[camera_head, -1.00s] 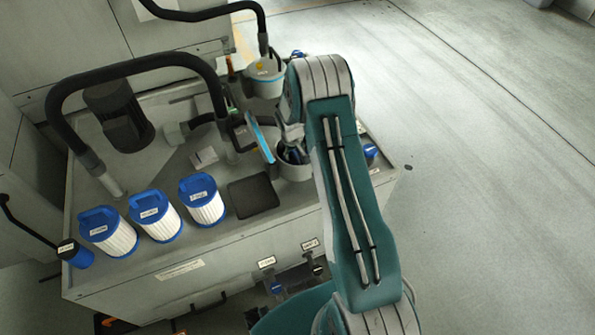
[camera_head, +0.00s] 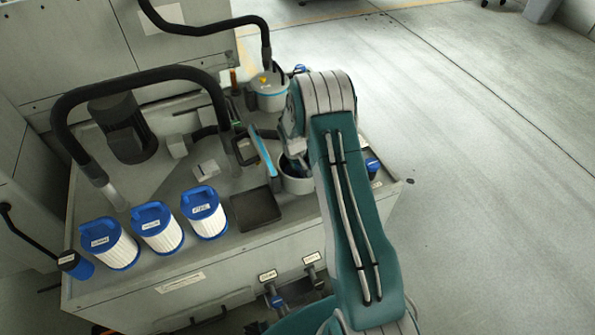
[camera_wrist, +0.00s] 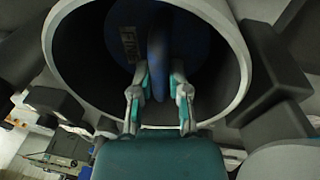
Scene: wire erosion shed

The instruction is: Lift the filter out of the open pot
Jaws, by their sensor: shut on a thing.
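The open pot (camera_head: 297,185) is a grey cylinder near the right end of the bench top, partly behind my arm. In the wrist view its pale round rim (camera_wrist: 238,52) surrounds a dark inside. The filter (camera_wrist: 192,45) inside has a blue top with a small label and a raised blue handle (camera_wrist: 157,38). My gripper (camera_wrist: 159,82) reaches over the rim, its two fingers shut on the handle from both sides. The filter's lower body is hidden in the pot. In the head view my gripper is mostly hidden at the pot's mouth.
A closed pot (camera_head: 270,94) stands behind. Three blue-capped white filters (camera_head: 205,213) line the front left, beside a dark square pad (camera_head: 254,208). A black hose (camera_head: 140,75) arches over the bench.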

